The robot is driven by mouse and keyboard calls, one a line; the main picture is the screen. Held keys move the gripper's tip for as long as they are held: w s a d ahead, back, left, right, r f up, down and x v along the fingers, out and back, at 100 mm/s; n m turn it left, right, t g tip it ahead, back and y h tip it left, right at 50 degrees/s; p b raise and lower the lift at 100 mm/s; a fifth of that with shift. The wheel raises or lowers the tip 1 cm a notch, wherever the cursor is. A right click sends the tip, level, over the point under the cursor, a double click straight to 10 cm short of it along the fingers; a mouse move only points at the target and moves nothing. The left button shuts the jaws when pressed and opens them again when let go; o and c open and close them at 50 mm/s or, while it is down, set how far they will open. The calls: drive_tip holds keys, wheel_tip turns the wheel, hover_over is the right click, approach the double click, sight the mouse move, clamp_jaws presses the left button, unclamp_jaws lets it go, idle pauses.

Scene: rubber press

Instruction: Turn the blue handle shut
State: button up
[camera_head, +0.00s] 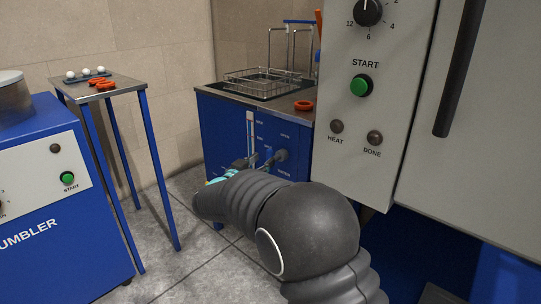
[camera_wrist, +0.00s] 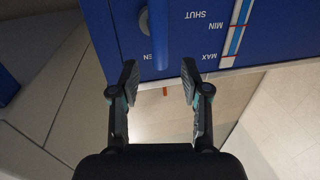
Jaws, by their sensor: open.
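The blue handle (camera_wrist: 160,38) is on the front of the blue cabinet (camera_wrist: 112,25). In the wrist view, which shows the labels upside down, it lies along the OPEN label and covers part of that word. The SHUT label is off to its right. My gripper (camera_wrist: 159,80) is open and empty, its two fingers spread to either side of the handle's near end.
The cabinet (camera_head: 222,125) has a gauge (camera_wrist: 234,38) marked MIN and MAX beside the handle. A wire rack (camera_head: 262,80) and a red ring (camera_head: 304,105) are on its top. A grey control panel (camera_head: 385,110) stands close at right. A small table (camera_head: 112,90) is at left.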

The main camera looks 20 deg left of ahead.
sight(268, 156)
drive_tip(key=shift+w+d, duration=0.25)
drive_tip(key=shift+w, duration=1.05)
drive_tip(key=shift+w+d, duration=0.2)
drive_tip(key=shift+w, duration=1.05)
drive_tip(key=c, duration=0.9)
drive_tip(key=shift+d, duration=0.1)
clamp_jaws()
